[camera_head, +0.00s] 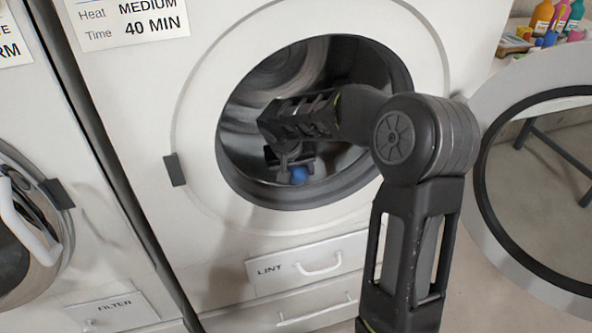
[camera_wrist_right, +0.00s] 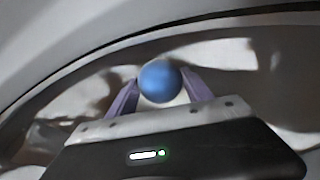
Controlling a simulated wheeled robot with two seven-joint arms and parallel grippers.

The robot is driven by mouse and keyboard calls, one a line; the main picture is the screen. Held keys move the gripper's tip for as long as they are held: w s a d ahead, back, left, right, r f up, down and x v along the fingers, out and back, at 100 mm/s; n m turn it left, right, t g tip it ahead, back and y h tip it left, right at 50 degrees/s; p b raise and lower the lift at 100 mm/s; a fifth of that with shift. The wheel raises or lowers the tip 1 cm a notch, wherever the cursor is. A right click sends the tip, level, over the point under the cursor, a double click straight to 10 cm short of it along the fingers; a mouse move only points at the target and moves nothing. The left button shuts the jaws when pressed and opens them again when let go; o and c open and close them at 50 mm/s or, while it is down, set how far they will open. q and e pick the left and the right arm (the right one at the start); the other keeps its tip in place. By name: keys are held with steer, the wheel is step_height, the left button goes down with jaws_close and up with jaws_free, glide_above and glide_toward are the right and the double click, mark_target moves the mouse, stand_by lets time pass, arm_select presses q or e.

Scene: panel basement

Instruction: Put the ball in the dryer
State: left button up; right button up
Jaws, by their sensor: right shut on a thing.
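The blue ball (camera_head: 299,175) is inside the opening of the dryer (camera_head: 212,215), near the lower part of the drum mouth. My right gripper (camera_head: 296,170) reaches in through the round opening and is shut on the ball. In the right wrist view the ball (camera_wrist_right: 160,81) sits between the two purple fingers of the gripper (camera_wrist_right: 161,90). The dryer door (camera_head: 528,255) stands open to the right. My left gripper is not in view.
Another machine (camera_head: 30,220) with a round door stands at the left. A lint drawer (camera_head: 312,267) is below the opening. Several colourful bottles (camera_head: 541,18) stand at the top right. The rim of the opening surrounds my right arm.

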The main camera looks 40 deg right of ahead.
steer(key=shift+f, duration=0.2)
steer(key=o, duration=1.3)
steer(key=shift+o, duration=0.2)
steer(key=shift+r, duration=0.1)
steer(key=shift+a+r, duration=0.1)
steer(key=shift+r, duration=0.35)
steer(key=p+v, duration=0.1)
steer(key=v, duration=0.6)
steer(key=shift+f, duration=0.1)
